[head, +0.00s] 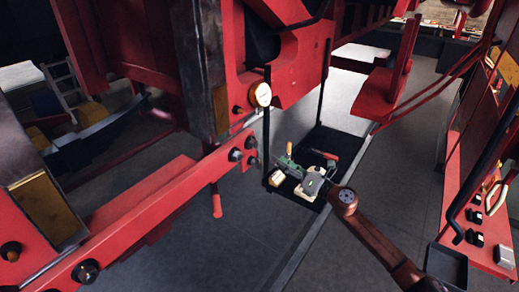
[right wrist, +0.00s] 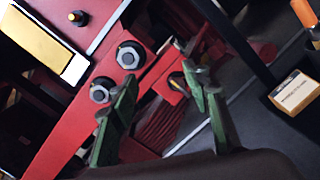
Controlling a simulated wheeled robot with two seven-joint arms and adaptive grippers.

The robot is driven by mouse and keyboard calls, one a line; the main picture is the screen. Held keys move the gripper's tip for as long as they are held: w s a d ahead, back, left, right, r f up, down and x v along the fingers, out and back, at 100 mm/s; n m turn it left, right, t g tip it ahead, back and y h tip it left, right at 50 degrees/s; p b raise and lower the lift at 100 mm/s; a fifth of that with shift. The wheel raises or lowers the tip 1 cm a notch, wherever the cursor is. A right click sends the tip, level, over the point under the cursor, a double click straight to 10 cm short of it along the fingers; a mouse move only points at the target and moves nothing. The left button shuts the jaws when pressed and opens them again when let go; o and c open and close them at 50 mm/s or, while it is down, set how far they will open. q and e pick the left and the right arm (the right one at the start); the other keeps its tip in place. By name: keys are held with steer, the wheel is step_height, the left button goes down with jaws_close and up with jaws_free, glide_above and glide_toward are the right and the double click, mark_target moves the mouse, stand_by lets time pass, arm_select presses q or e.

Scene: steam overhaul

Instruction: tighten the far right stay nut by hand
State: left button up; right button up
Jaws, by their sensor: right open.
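Dark stay nuts sit at the right end of the red beam (head: 190,183) in the head view, one of them a left nut (head: 236,155) and one an upper nut (head: 250,142). The right wrist view shows two grey hex nuts on dark round washers, an upper nut (right wrist: 129,56) and a lower nut (right wrist: 102,91), on the red face. I cannot tell for certain which is the far right one. My right gripper (head: 284,168) is right of the nuts, apart from them. Its green fingers (right wrist: 155,72) are spread and empty. My left gripper is out of view.
A round gauge (head: 260,94) is above the nuts. A dark tray (head: 318,146) on the floor lies behind my right gripper; a labelled box (right wrist: 297,92) shows at right in the wrist view. A red bench (head: 480,200) with small parts stands at right.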

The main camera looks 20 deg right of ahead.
mark_target(256, 145)
steer(key=w+a+r+n, duration=0.1)
steer(key=a, duration=0.1)
steer(key=w+a+r+n+g+y, duration=0.1)
steer(key=w+a+r+n, duration=0.1)
steer(key=w+a+r+n+g, duration=0.1)
steer(key=w+a+r+n, duration=0.1)
steer(key=a, duration=0.1)
steer(key=shift+w, duration=0.15)
stand_by(0.3)
steer(key=c, duration=1.1)
